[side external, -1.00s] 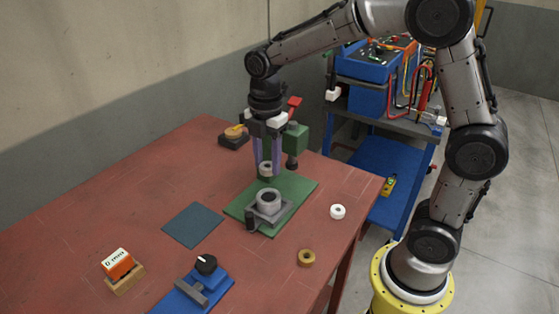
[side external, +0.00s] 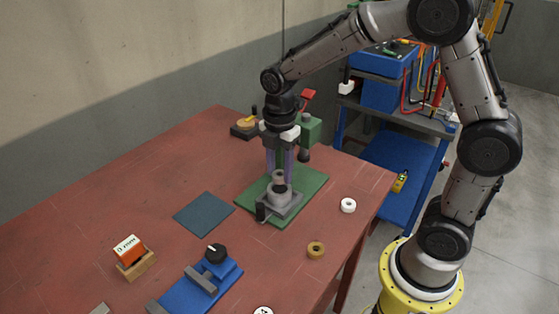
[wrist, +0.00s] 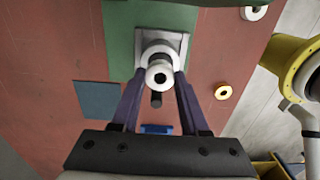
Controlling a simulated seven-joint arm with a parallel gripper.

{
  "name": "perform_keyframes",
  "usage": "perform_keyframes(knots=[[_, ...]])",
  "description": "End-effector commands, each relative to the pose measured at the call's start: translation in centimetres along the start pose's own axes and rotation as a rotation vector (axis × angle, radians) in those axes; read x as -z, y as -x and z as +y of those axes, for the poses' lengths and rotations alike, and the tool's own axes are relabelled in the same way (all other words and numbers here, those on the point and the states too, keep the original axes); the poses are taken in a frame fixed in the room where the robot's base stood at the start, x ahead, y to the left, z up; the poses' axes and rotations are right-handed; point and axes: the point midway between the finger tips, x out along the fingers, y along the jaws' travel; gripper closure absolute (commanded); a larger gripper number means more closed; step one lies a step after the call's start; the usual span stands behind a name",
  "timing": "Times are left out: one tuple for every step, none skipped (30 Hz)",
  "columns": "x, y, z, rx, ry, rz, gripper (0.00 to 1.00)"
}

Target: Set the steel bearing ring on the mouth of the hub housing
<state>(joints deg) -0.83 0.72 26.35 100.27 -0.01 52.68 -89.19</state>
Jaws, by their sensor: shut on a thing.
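My gripper (side external: 279,174) is above the green plate, pointing down, shut on the steel bearing ring (side external: 278,177). In the wrist view the ring (wrist: 160,75) sits between the fingertips, its dark hole showing. The grey hub housing (side external: 281,198) stands upright on a grey square base on the green plate. The ring is just over its mouth in the side view; I cannot tell if they touch. In the wrist view the housing (wrist: 160,51) is partly hidden behind the ring, and its rim shows beyond the ring's far edge.
A white ring (side external: 348,205) and a brass ring (side external: 316,250) lie right of the green plate (side external: 312,183). A green press-like stand (side external: 310,130) rises close behind my gripper. A dark mat (side external: 204,214) and a blue fixture (side external: 203,290) are left and in front.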

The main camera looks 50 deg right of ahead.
Motion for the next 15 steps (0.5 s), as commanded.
perform_keyframes(knots=[[0.0, -0.32, -0.02, 0.001, 0.0, 0.0, 1.0], [0.0, -0.46, -0.01, 0.0, 0.0, 0.0, 1.0], [0.0, -0.62, 0.0, 0.0, 0.0, 0.0, 1.0], [0.0, -0.72, 0.0, 0.0, 0.0, 0.0, 1.0], [0.0, -0.8, -0.01, 0.0, 0.0, 0.0, 1.0], [0.0, -0.89, 0.0, 0.0, 0.0, 0.0, 1.0], [0.0, -0.94, 0.0, 0.0, 0.0, 0.0, 1.0], [0.0, -0.98, 0.0, -0.001, 0.0, 0.0, 1.0], [0.0, -1.01, 0.01, -0.001, 0.0, 0.0, 1.0], [0.0, -1.02, 0.01, -0.001, 0.0, 0.0, 1.0], [0.0, -1.03, 0.01, -0.001, 0.0, 0.0, 1.0], [0.0, -1.03, 0.01, -0.001, 0.0, 0.0, 1.0], [0.0, -1.03, 0.01, -0.001, 0.0, 0.0, 1.0], [0.0, -1.03, 0.01, -0.001, 0.0, 0.0, 1.0], [0.0, -1.02, 0.01, -0.001, 0.0, 0.0, 1.0]])
